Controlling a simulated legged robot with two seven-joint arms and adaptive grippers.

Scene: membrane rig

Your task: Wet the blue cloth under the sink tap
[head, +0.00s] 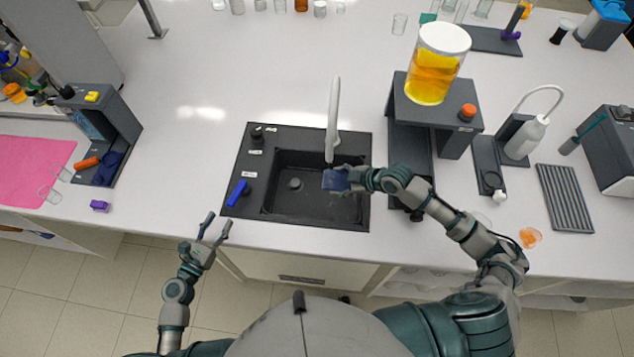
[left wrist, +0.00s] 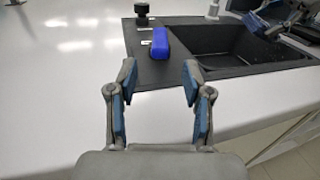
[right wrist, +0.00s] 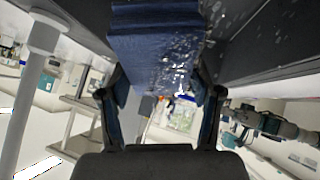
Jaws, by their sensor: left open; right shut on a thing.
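The blue cloth (head: 335,180) is in my right gripper (head: 354,179), which is shut on it over the right part of the black sink (head: 290,212). The cloth is just below the outlet of the white tap (head: 334,115). In the right wrist view, the cloth (right wrist: 155,45) hangs across the fingers, with pale droplets or splashes on and beside it. A blue lever (head: 237,193) is on the sink's left rim; it also shows in the left wrist view (left wrist: 160,43). My left gripper (head: 217,221) is open and empty at the counter's front edge, apart from the lever.
A black knob (head: 257,133) is at the sink's back left corner. Right of the sink, a dark stand (head: 440,112) carries a jar of amber liquid (head: 432,75). A wash bottle (head: 526,137) stands further right. The white counter left of the sink is mostly clear.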

